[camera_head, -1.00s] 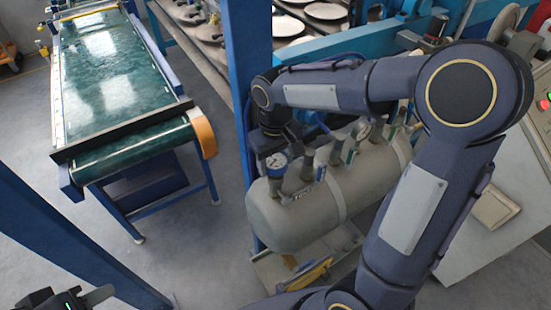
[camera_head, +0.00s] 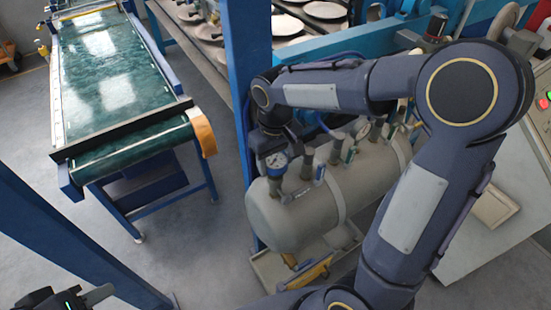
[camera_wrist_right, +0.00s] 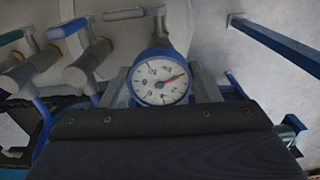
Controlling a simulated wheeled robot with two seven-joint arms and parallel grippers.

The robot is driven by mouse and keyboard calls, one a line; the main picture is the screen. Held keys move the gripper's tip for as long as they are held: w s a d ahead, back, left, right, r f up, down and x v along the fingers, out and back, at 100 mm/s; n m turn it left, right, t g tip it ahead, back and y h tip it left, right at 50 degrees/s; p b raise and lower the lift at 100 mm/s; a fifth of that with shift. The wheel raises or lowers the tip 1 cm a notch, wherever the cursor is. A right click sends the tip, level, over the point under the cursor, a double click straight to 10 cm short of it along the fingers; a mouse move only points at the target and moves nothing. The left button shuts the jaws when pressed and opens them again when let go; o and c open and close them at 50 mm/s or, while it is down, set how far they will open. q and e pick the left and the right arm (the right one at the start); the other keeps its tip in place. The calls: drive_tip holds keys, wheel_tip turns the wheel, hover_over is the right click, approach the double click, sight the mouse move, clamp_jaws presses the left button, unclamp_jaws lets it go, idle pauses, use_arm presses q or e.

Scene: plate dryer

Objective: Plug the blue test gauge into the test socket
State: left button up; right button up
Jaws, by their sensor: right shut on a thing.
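The blue test gauge (camera_head: 277,163) has a white round dial and a blue casing. In the right wrist view the gauge (camera_wrist_right: 160,80) stands between the fingers of my right gripper (camera_wrist_right: 161,90), which is shut on it, with its red needle visible. In the head view the gauge is over the left end of the grey tank (camera_head: 285,222), in line with the leftmost fitting there. The test socket is not clearly visible beneath the gauge, so I cannot tell whether the gauge is seated. My left gripper (camera_head: 82,299) is partly visible at the bottom left, away from the tank.
Several valves with handles (camera_head: 337,150) stand along the tank top, close beside the gauge. A blue post (camera_head: 240,100) rises just left of the tank. A green conveyor (camera_head: 115,85) stands further left. Floor between conveyor and tank is clear.

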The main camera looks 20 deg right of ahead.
sight(276, 160)
drive_tip(key=shift+f+b, duration=0.55)
drive_tip(key=shift+f, duration=0.05)
idle(0.3)
drive_tip(key=o, duration=0.8)
wheel_tip(276, 160, up, 11)
drive_tip(key=p, duration=0.9)
drive_tip(key=shift+r, duration=0.1)
